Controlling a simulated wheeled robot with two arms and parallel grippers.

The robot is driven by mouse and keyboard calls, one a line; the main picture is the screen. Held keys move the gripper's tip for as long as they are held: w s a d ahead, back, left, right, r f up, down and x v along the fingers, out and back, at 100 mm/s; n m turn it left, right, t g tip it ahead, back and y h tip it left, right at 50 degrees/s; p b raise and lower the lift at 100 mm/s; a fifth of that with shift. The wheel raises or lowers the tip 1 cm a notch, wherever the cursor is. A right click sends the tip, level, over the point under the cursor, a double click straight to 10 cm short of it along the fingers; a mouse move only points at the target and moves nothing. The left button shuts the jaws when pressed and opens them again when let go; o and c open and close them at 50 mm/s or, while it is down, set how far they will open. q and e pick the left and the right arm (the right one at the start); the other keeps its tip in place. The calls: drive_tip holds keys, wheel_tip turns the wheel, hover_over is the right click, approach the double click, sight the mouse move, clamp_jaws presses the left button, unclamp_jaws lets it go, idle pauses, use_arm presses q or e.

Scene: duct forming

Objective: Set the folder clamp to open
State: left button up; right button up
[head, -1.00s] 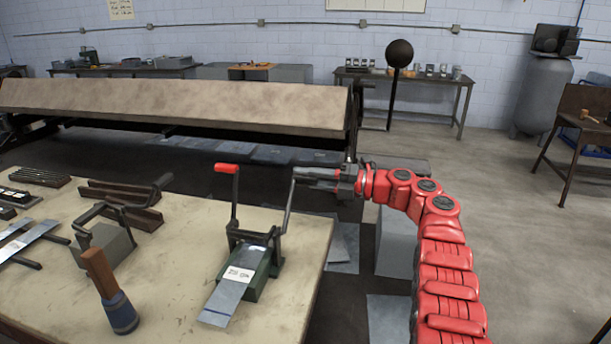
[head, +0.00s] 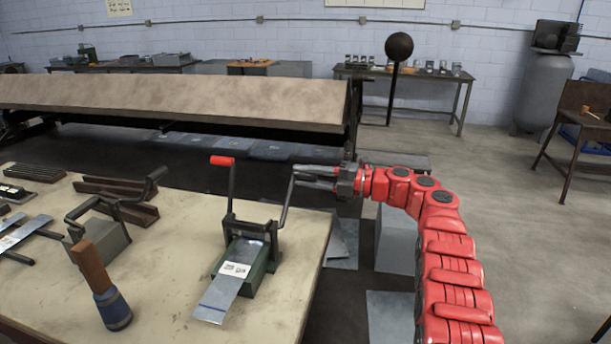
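The small green bench folder (head: 258,268) stands on the near table with a grey metal strip (head: 220,295) lying in it and sticking out toward me. A lever with a red grip (head: 222,161) stands upright at its left. A bare grey lever (head: 286,205) rises at its right and leans slightly right. My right gripper (head: 303,178) comes in from the right at the top of the grey lever. Its two fingers show a gap, with the lever's upper end at or between the tips; contact is unclear. My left gripper is out of view.
A mallet (head: 104,285) stands on the near table (head: 170,300) left of the strip. A grey block with a handle (head: 98,236) and dark bars (head: 115,200) lie further left. A long brake machine (head: 180,103) stands behind. Floor to the right is fairly clear.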

drive_tip(key=o, duration=0.4)
drive_tip(key=shift+f, duration=0.2)
drive_tip(key=shift+r, duration=0.1)
drive_tip(key=b+v, duration=0.3)
drive_tip(key=v, duration=0.9)
drive_tip(key=shift+b, duration=0.3)
